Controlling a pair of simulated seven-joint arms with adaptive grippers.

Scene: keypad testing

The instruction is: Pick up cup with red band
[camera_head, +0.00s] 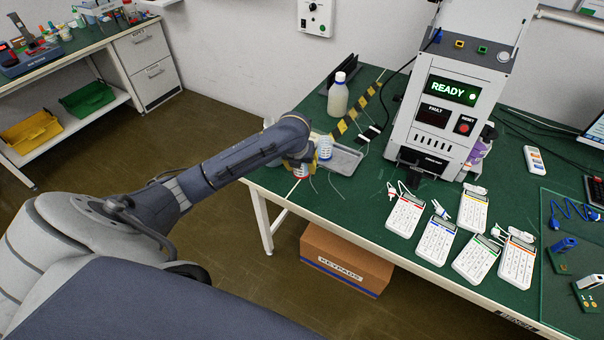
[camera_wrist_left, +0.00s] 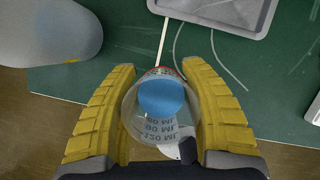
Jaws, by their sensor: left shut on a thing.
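A clear cup with a red band (camera_head: 300,171) shows at the table's left end in the head view. In the left wrist view the cup (camera_wrist_left: 141,119) stands between two yellow fingers, with printed ML marks, a bit of red at its far rim and a blue round patch in it. My left gripper (camera_head: 302,160) is shut on this cup; it also shows in the left wrist view (camera_wrist_left: 161,108). Whether the cup touches the table is hard to tell. My right gripper is out of view.
A white bottle (camera_head: 338,96) stands behind the tray. A tall test machine (camera_head: 440,110) reading READY stands to the right, with several keypads (camera_head: 406,215) before it. A KEYPADS box (camera_head: 345,262) lies on the floor below the table. The table's left edge is close to the gripper.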

